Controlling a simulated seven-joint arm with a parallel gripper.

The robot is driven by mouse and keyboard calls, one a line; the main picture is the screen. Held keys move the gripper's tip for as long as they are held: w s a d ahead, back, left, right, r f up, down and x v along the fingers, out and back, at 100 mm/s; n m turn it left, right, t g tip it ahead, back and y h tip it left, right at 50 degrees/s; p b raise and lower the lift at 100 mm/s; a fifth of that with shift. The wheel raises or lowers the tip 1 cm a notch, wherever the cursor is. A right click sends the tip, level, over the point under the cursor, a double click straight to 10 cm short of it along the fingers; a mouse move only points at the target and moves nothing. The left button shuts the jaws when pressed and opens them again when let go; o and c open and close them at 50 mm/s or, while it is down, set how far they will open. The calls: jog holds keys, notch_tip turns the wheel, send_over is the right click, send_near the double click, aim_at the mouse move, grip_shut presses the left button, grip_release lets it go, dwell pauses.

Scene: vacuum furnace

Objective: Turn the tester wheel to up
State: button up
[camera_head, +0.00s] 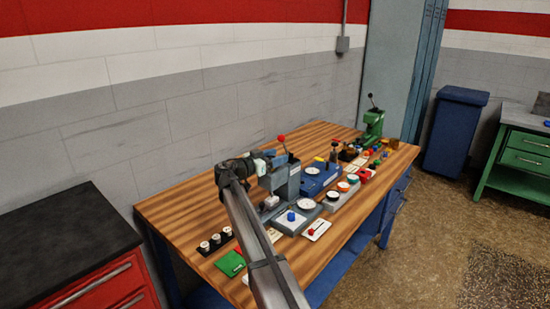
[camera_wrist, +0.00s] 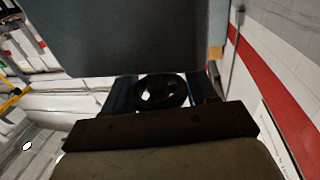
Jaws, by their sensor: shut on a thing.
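The tester wheel (camera_wrist: 160,103) is a dark ring with light gaps, seen in the middle of the wrist view. My gripper (camera_wrist: 162,88) is shut on it, with one finger on either side. A large grey-blue block (camera_wrist: 140,35), apparently the tester body, fills the upper part of that view. In the head view my gripper (camera_head: 262,160) is at the upper left side of the grey tester (camera_head: 287,182), which has a red-balled lever. The wheel is hidden there, and its setting cannot be read.
The wooden bench (camera_head: 185,212) holds a green press (camera_head: 373,125), a blue device (camera_head: 318,180), several small dishes and a green card (camera_head: 230,263). A black rack with small cups (camera_head: 215,242) stands at left. The bench's back left is clear.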

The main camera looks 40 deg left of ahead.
jog(key=shift+h, duration=0.3)
jog(key=m+g+h, duration=0.1)
jog(key=m+h, duration=0.2)
jog(key=h, duration=0.1)
jog(key=shift+d+g, duration=0.1)
jog(key=shift+g, duration=0.3)
jog(key=shift+s+d+m+g+h, duration=0.15)
jog(key=shift+d+m+g+h, duration=0.05)
jog(key=shift+m+g+h, duration=0.95)
jog(key=shift+s+d+m+g+h, duration=0.15)
jog(key=shift+m+g+h, duration=0.65)
jog(key=shift+h, duration=0.65)
jog(key=shift+d+m, duration=0.1)
jog(key=shift+m, duration=0.25)
jog(key=o, duration=1)
jog(key=shift+c, duration=0.2)
jog(key=v, duration=0.7)
jog(key=shift+a, duration=0.25)
jog(key=shift+s, duration=0.15)
